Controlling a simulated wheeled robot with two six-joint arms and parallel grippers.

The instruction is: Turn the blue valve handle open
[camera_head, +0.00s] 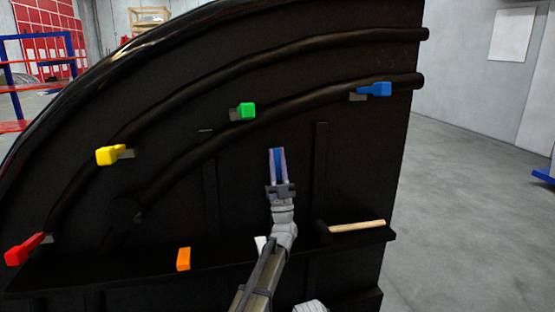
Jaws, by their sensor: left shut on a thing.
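The blue valve handle (376,89) sits at the upper right of the black nosecone panel, at the lower curved pipe, pointing right with a slight upward tilt. My left gripper (278,156) is in front of the panel's middle, below and left of that handle and clear of it. Its fingers point up and are closed on a narrow blue thing (277,164), mostly hidden between them. My right gripper is not in view.
Green (246,111), yellow (110,155) and red (25,248) handles sit along the panel to the left. An orange block (183,259) and a wooden-handled hammer (357,226) are at the lower ledge. Open floor lies right.

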